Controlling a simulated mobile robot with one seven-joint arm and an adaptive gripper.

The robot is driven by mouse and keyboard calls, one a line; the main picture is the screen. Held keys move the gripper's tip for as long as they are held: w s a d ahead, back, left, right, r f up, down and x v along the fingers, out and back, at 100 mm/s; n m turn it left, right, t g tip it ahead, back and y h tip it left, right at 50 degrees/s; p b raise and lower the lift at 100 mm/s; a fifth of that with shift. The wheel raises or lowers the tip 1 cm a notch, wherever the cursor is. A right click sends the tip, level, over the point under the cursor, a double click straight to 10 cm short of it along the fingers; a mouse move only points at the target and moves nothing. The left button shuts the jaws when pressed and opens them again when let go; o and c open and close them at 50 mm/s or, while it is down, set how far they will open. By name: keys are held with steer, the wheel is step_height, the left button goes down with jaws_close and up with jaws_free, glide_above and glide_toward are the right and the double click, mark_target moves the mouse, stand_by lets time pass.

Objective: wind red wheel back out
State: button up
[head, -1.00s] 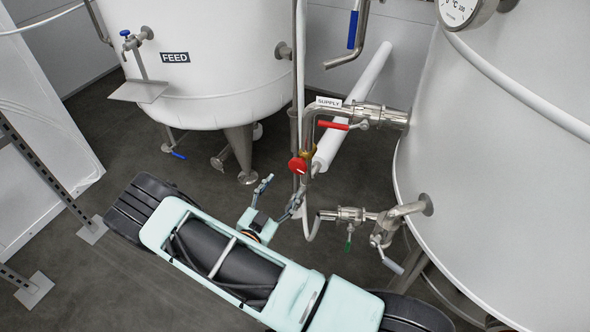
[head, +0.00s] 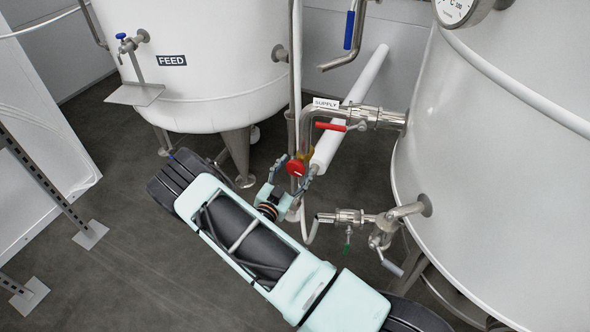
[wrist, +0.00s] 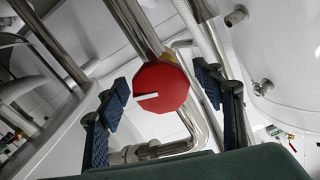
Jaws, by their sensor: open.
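The red wheel (head: 296,168) sits on the steel supply pipe, below the SUPPLY label, with a brass-coloured fitting behind it. In the wrist view the red wheel (wrist: 161,86) is a many-sided disc with a white mark on its left side. My gripper (head: 289,174) is open at the wheel, with one finger on each side. In the wrist view my gripper (wrist: 162,92) shows its dark ridged pads left and right of the wheel, with gaps on both sides. I cannot tell how deep the fingers reach past the wheel.
A red lever (head: 331,126) is just above the wheel on the supply pipe. A lower valve with a green handle (head: 347,243) is at right. The FEED tank (head: 190,90) stands at left and a large white tank (head: 500,170) at right.

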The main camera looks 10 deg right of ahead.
steer(key=c, duration=1.1)
